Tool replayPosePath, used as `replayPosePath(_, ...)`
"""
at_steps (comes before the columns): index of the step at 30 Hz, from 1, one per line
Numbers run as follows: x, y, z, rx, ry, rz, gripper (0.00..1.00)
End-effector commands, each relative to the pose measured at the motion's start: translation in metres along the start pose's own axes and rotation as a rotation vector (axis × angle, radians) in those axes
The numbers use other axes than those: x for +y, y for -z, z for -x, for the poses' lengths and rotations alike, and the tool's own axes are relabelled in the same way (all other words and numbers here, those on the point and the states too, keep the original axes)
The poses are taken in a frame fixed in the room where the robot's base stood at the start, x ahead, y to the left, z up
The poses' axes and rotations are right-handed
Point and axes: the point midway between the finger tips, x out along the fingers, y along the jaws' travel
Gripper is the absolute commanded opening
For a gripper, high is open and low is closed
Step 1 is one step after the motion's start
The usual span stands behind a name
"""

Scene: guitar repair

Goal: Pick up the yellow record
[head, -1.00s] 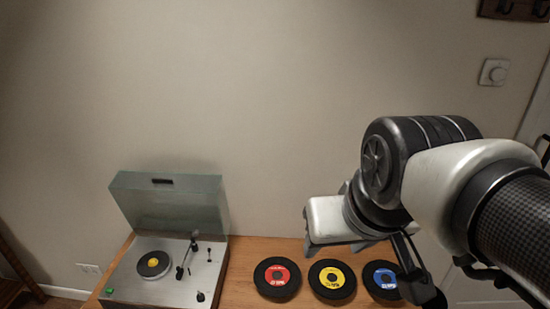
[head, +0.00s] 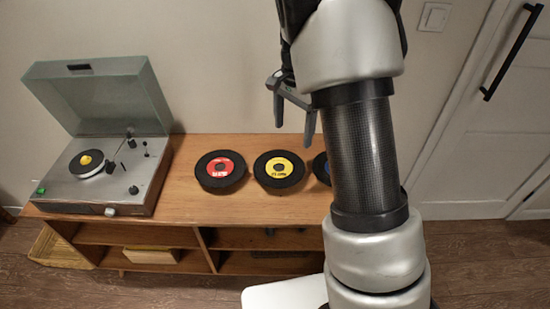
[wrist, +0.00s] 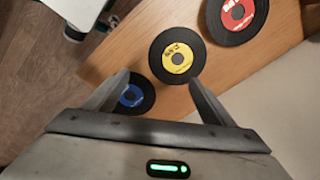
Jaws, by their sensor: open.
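The yellow record (head: 278,169), a black disc with a yellow label, lies flat on the wooden cabinet top (head: 190,206) between the red record (head: 221,171) and the blue record (head: 320,168). In the wrist view the yellow record (wrist: 177,56) shows whole, just beyond and between my fingertips. My gripper (head: 294,132) is open and empty, above the cabinet near the yellow and blue records. In the wrist view my gripper (wrist: 158,80) has its left finger overlapping the blue record (wrist: 133,97). My arm hides most of the blue record in the head view.
A turntable (head: 115,180) with its clear lid raised stands at the left, bearing a small record with a yellow label (head: 88,162). The wall (head: 215,60) is close behind the cabinet. A white door (head: 460,150) is at the right. The cabinet's front strip is clear.

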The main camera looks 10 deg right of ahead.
Motion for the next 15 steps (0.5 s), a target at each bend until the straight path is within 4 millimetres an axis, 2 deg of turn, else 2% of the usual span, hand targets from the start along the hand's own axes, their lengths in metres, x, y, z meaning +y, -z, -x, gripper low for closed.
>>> replayPosePath(15, 0.002, 0.001, -0.104, -0.002, -0.006, -0.005, 0.77)
